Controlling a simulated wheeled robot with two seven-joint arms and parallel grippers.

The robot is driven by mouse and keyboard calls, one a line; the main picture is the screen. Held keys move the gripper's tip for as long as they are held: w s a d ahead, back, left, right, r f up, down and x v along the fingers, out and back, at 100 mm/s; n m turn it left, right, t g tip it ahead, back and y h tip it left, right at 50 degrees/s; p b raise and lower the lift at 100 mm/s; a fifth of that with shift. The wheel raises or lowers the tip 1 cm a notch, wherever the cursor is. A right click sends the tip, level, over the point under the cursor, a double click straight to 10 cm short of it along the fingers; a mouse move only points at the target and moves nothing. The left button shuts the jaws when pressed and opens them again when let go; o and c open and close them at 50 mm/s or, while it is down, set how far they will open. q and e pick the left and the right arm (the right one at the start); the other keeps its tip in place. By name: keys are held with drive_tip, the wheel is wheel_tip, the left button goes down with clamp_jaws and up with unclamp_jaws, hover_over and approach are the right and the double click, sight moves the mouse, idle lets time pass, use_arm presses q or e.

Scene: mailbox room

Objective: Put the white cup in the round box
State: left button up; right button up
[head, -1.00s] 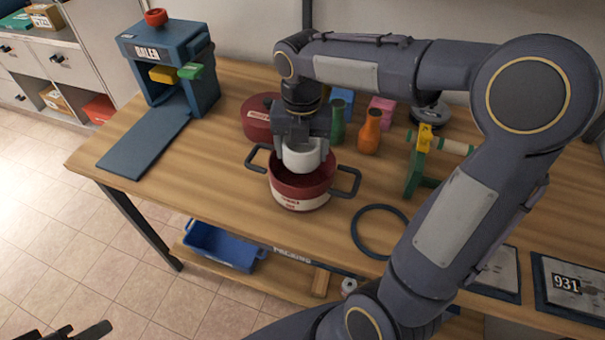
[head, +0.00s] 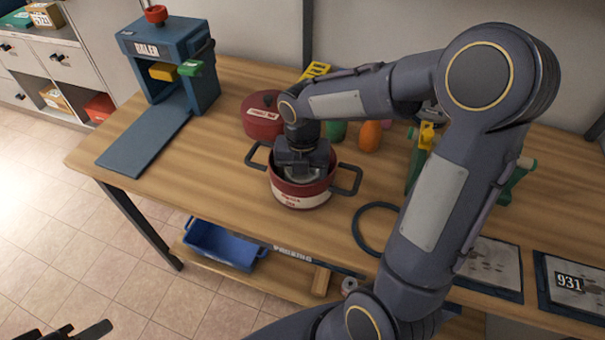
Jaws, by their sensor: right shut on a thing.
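The round box (head: 300,197) is a red and white tub with two dark side handles, standing open near the middle of the wooden table. My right gripper (head: 302,172) points down into its mouth and is shut on the white cup (head: 303,177). Only a small part of the cup shows between and below the fingers, inside the box's rim. I cannot tell whether the cup touches the box's floor. Part of my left gripper (head: 88,331) shows at the bottom left corner, away from the table; its jaws are not clear.
A red round lid-like piece (head: 262,120) lies behind the box. Green (head: 337,131) and orange (head: 370,136) vases stand behind right. A dark ring (head: 357,232) lies to the right. A blue baler (head: 170,65) stands at left; the table between is clear.

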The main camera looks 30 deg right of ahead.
drive_tip(key=shift+f, duration=0.2)
drive_tip(key=o, duration=0.9)
drive_tip(key=shift+r, duration=0.1)
drive_tip(key=shift+o, duration=0.2)
drive_tip(key=shift+r, duration=0.25)
wheel_tip(320, 180, up, 7)
drive_tip(key=shift+r+p, duration=0.15)
drive_tip(key=shift+p, duration=0.2)
